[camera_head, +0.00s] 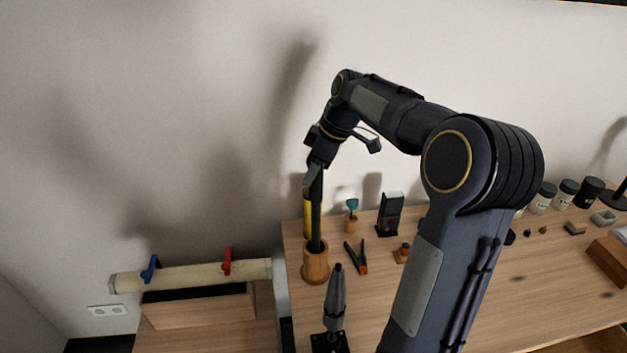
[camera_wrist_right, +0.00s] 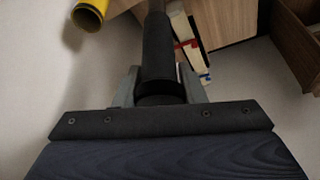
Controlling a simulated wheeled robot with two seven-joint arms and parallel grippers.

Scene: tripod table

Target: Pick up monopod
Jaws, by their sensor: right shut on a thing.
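The monopod (camera_head: 316,215) is a slim black pole standing nearly upright, its lower end inside a round wooden cup (camera_head: 315,265) near the table's left edge. My right gripper (camera_head: 314,174) is shut on its upper end from above. In the right wrist view the black monopod (camera_wrist_right: 158,55) runs between the two grey fingers of my right gripper (camera_wrist_right: 160,88). Its lower tip is hidden by the cup in the head view. My left gripper is not in view.
A yellow cylinder (camera_head: 307,222) stands close behind the monopod. A dark tapered stand (camera_head: 335,300) is in front, with pliers (camera_head: 357,258) to the right. A wooden box with a cream roll (camera_head: 195,276) lies left of the table (camera_head: 430,300). Jars (camera_head: 566,190) stand far right.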

